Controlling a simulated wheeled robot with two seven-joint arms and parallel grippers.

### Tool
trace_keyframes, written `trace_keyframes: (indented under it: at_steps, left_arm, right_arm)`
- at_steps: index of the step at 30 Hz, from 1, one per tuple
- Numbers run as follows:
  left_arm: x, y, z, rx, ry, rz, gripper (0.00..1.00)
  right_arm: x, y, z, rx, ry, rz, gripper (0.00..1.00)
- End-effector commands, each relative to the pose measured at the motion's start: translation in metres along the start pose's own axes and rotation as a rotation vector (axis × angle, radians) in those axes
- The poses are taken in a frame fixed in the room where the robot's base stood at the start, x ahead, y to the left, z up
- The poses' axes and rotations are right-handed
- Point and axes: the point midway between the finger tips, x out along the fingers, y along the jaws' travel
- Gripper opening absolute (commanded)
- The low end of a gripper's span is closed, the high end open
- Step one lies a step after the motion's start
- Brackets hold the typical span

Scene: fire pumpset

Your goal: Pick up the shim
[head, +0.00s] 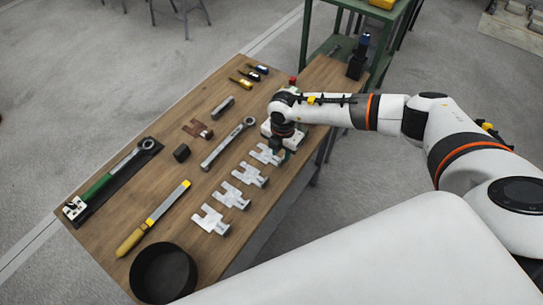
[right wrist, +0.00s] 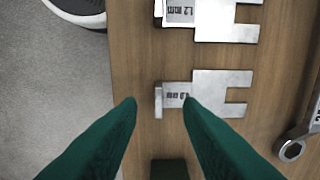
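Several silvery slotted shims lie in a row along the right side of the wooden table. The far shim (head: 265,155) is beside my right gripper (head: 284,152) and partly hidden by it. In the right wrist view, one shim (right wrist: 222,88) has a forked plate, a printed tag too blurred to read fully, and an upright end tab. My right gripper (right wrist: 159,104) is open there, its green fingertips apart on either side of the tab; the right tip overlaps the tag. Contact cannot be told. Another shim (right wrist: 228,22) is marked 1.2 mm. My left gripper is not in view.
A green-framed bench (head: 345,47) stands behind. Bare wood separates the shims from the wrench.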

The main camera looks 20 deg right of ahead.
Motion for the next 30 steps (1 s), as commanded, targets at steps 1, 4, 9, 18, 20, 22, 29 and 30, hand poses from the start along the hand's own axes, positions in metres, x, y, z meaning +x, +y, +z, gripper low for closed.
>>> trace_keyframes:
  at_steps: [1,4,9,18,20,22,29,30]
  left_arm:
    - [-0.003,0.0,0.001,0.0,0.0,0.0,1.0]
    - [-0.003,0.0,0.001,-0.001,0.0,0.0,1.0]
    - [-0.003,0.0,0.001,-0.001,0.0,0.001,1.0]
    - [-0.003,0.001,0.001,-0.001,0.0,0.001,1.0]
    - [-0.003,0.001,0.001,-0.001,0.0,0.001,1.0]
    - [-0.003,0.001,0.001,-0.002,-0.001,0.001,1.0]
    - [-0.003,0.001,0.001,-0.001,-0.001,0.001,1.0]
    - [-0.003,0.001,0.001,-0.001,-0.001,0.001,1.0]
  right_arm:
    - [0.008,0.001,0.001,0.0,-0.001,0.003,0.33]
    - [0.024,0.002,0.001,0.001,-0.002,0.003,0.33]
    - [0.038,0.002,0.0,0.0,-0.001,0.001,0.33]
    - [0.038,0.001,0.0,0.0,-0.001,0.0,0.18]
    - [0.038,0.001,0.0,0.0,-0.001,0.0,0.08]
    - [0.038,0.001,0.0,0.0,-0.001,0.0,0.0]
    - [0.037,0.001,0.0,0.0,-0.001,-0.001,0.0]
    - [0.037,0.001,0.0,0.0,-0.001,-0.001,0.0]
